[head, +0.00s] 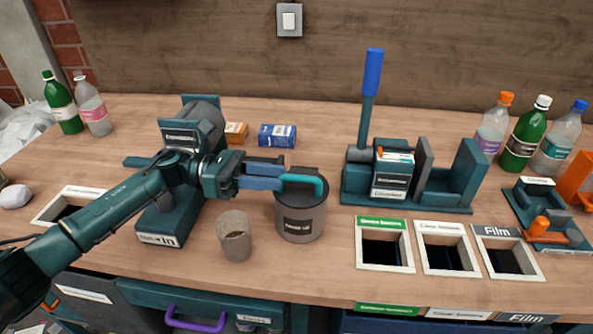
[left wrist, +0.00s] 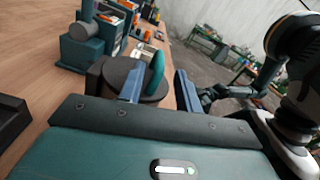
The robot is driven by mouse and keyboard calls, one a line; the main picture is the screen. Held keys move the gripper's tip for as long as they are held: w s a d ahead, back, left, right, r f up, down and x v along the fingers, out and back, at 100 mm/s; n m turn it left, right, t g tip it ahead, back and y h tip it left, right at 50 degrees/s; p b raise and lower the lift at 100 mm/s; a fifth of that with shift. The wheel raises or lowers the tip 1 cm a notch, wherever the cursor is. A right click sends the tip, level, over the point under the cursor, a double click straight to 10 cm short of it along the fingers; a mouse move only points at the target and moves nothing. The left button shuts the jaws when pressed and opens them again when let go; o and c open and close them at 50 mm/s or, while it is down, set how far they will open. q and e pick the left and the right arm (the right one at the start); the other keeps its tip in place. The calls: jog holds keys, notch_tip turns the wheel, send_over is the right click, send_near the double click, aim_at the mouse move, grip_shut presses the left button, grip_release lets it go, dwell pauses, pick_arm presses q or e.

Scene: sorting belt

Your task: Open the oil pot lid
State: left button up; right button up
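The oil pot (head: 300,222) is a dark grey cylinder with a white-lettered label, standing upright on the bench. Its dark lid (left wrist: 122,74) sits on top and carries a teal arched handle (head: 318,184), which also shows in the left wrist view (left wrist: 156,72). My left gripper (head: 265,177) reaches in from the left at lid height, beside the handle. In the left wrist view its two blue fingers (left wrist: 158,88) are apart, with the handle showing between them and no clear contact. A dark end of my right arm (left wrist: 225,92) shows small in that view; its fingers are unclear.
A brown cup (head: 234,240) stands just left of the pot. A teal machine (head: 160,222) is behind my left arm. A lever press (head: 405,202) stands right of the pot, with framed bin openings (head: 384,267) in front. Bottles (head: 525,135) stand at far right.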

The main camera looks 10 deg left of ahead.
aim_at(296, 179)
pick_arm(q)
jog(key=d+p, duration=0.1)
jog(key=d, duration=0.4)
jog(key=shift+d, duration=0.15)
jog(key=shift+c, duration=0.5)
grip_shut()
